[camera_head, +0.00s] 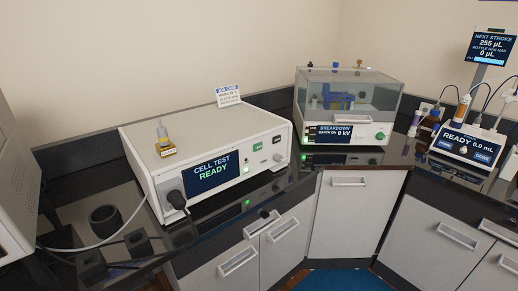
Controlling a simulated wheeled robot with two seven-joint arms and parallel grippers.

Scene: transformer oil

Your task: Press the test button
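The white cell test unit (165,185) stands on the dark counter at left centre. Its screen (212,173) reads "CELL TEST READY". A small lit button (245,170) sits right of the screen. A green-marked label or button (257,147) and another one (276,140) are higher on the front, with a round knob (281,157) near them. Their lettering is too small to read, so I cannot tell which is the test button. Neither of my grippers is in view.
A breakdown tester (348,133) reading 0 kV is at the back, a dosing unit (465,143) at right. Black ring-shaped holders (105,218) lie on the counter at left.

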